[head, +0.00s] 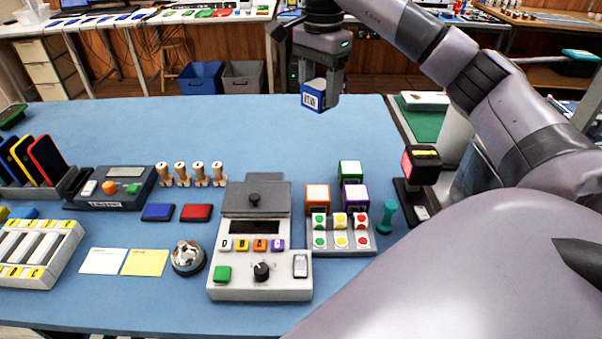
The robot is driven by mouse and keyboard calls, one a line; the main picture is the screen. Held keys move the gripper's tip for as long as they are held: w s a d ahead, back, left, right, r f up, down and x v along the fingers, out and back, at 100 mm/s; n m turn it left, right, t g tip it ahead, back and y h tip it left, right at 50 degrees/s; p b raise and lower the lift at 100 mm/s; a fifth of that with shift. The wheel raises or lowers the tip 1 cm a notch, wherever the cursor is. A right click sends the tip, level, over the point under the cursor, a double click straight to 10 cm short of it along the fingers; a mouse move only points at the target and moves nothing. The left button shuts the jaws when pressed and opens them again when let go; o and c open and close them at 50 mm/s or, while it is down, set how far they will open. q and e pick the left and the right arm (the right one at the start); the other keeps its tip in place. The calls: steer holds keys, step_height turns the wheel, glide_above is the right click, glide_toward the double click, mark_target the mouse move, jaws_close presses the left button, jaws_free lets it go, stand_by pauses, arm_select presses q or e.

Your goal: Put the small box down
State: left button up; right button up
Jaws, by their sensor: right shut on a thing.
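The small box (313,97) is blue with a white label carrying dark marks. It is held between the fingers of my right gripper (321,88), which is shut on it. The gripper points down and holds the box above the far right part of the blue table (250,130). The height of the box above the table is hard to tell. My left gripper does not show.
Orange, green and purple boxes (317,198) stand behind a button panel (340,246). A black scanner-like device (420,165) stands at the right edge. A grey console (258,270) sits front centre. The far middle of the table is clear.

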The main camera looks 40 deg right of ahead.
steer(key=b, duration=0.3)
glide_above(316, 182)
step_height(316, 182, down, 5)
step_height(316, 182, down, 10)
steer(key=shift+w+f, duration=0.1)
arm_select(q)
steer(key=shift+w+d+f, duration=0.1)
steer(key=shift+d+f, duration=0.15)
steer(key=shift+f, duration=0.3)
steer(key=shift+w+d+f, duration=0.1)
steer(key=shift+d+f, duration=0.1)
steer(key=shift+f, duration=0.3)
arm_select(e)
steer(key=shift+f, duration=2.25)
arm_select(q)
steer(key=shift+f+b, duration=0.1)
steer(key=shift+b, duration=0.25)
arm_select(e)
steer(key=shift+f, duration=0.1)
steer(key=o, duration=1.1)
